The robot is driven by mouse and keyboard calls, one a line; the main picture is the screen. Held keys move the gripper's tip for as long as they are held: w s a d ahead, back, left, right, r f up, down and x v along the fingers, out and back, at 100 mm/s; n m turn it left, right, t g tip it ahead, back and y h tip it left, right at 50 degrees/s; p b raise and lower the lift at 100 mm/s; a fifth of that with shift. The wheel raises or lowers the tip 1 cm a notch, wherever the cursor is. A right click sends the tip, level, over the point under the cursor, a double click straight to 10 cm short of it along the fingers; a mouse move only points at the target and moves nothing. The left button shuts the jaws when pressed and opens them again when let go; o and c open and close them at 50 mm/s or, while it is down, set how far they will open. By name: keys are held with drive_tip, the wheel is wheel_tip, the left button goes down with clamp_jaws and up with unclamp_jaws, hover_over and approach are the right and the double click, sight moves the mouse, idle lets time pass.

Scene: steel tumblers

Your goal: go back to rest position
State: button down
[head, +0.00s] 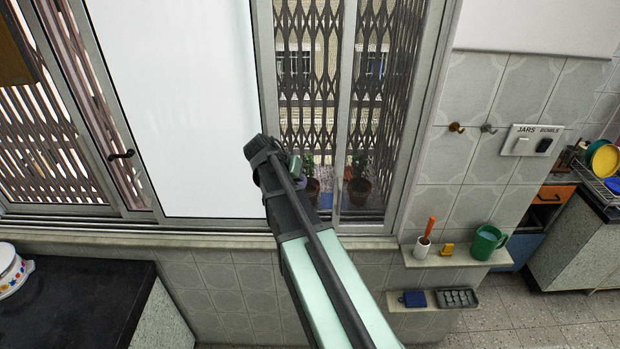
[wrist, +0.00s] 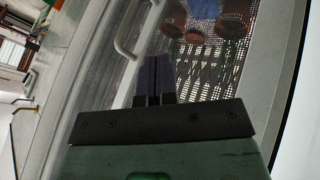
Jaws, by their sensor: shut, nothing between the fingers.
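My gripper (wrist: 154,62) shows in the wrist view with its two dark fingers together and nothing between them. In the head view my arm reaches up from the bottom centre to the front of the window (head: 335,110). The gripper itself is mostly hidden behind the arm there. In the wrist view the fingers point toward a window frame and a mesh-like grille. No object is held.
A green mug (head: 487,243), a white cup (head: 422,247) with an orange handle and a yellow item stand on a wall shelf at right. A blue item (head: 414,299) and a grey tray (head: 457,298) lie below. A dark counter (head: 70,305) with a white pot (head: 10,270) is at left.

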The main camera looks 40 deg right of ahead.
drive_tip(key=shift+a+r, duration=0.1)
drive_tip(key=s+a+f+n+y+b, duration=0.2)
drive_tip(key=s+a+f+n+b, duration=0.1)
drive_tip(key=a, duration=0.5)
drive_tip(key=s+a+f+n+y+b, duration=0.3)
drive_tip(key=s+a+f+n+b, duration=0.1)
drive_tip(key=s+a+f+b, duration=0.2)
drive_tip(key=s+a+f+n+t+y+b, duration=0.1)
drive_tip(key=s+a+f+n+y+b, duration=0.1)
drive_tip(key=a+f+b, duration=0.4)
drive_tip(key=s+a+f+n, duration=0.1)
drive_tip(key=s+a+f, duration=0.1)
drive_tip(key=a+f, duration=0.1)
drive_tip(key=shift+s+a+f+n, duration=0.2)
drive_tip(key=shift+s+a+n, duration=0.1)
drive_tip(key=shift+a, duration=0.35)
